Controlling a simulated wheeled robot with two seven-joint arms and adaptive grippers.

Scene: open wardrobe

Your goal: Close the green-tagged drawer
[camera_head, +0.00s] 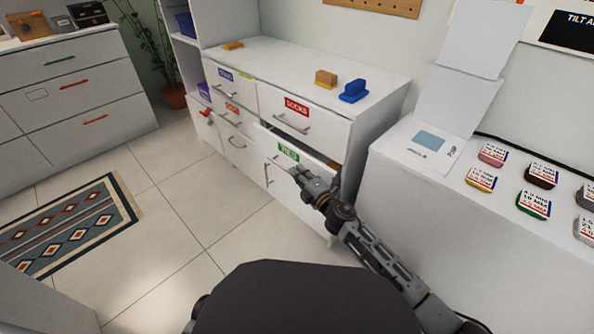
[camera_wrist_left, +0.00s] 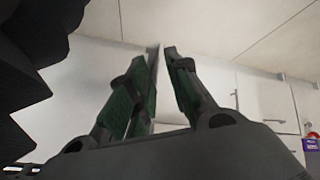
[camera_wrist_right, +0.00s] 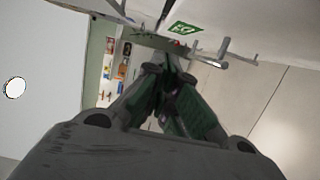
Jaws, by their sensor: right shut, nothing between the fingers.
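The green-tagged drawer (camera_head: 271,144) is in the white dresser, below the red-tagged socks drawer, and stands partly pulled out. Its green tag (camera_head: 288,152) is on the front and also shows in the right wrist view (camera_wrist_right: 185,28). My right gripper (camera_head: 297,173) is shut and empty, close to this drawer front near its handle; I cannot tell whether it touches. In the right wrist view, a grey handle bar (camera_wrist_right: 222,60) lies just beyond the fingertips. My left gripper (camera_wrist_left: 161,50) is outside the head view; its own view shows its fingers apart, with nothing between them.
Other drawers of the dresser (camera_head: 385,78) look shut. A blue object (camera_head: 354,91) and a tan block (camera_head: 326,79) sit on top. A white desk (camera_head: 385,155) with several small tins stands right of my right arm. Tiled floor is free left of the dresser, beside a patterned rug (camera_head: 75,225).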

